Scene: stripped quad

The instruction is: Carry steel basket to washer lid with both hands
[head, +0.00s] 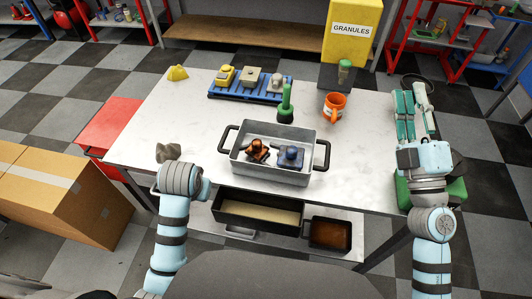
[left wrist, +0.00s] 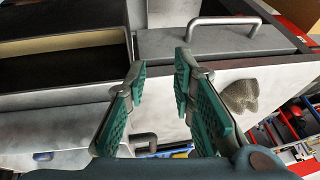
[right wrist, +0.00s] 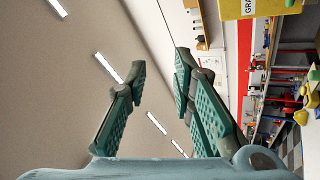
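The steel basket (head: 270,174) stands on the white table (head: 190,120), near its front edge. It has a dark loop handle on each side and holds a brown part (head: 257,150) and a blue-grey part (head: 290,157). My left gripper (left wrist: 160,75) is open and empty; its fingers are hidden in the head view, where its wrist is left of the basket at the table's front edge. My right gripper (head: 413,100) is open and empty, raised at the table's right side, apart from the basket. A grey panel with a bar handle (left wrist: 210,38) shows; I cannot tell whether it is the washer lid.
Behind the basket are a blue rack (head: 240,97) with several parts, a green brush (head: 286,103) and an orange mug (head: 334,105). A grey lump (head: 168,152) sits left of the basket. Black bins (head: 258,214) are below the front edge. Cardboard boxes (head: 60,195) stand left.

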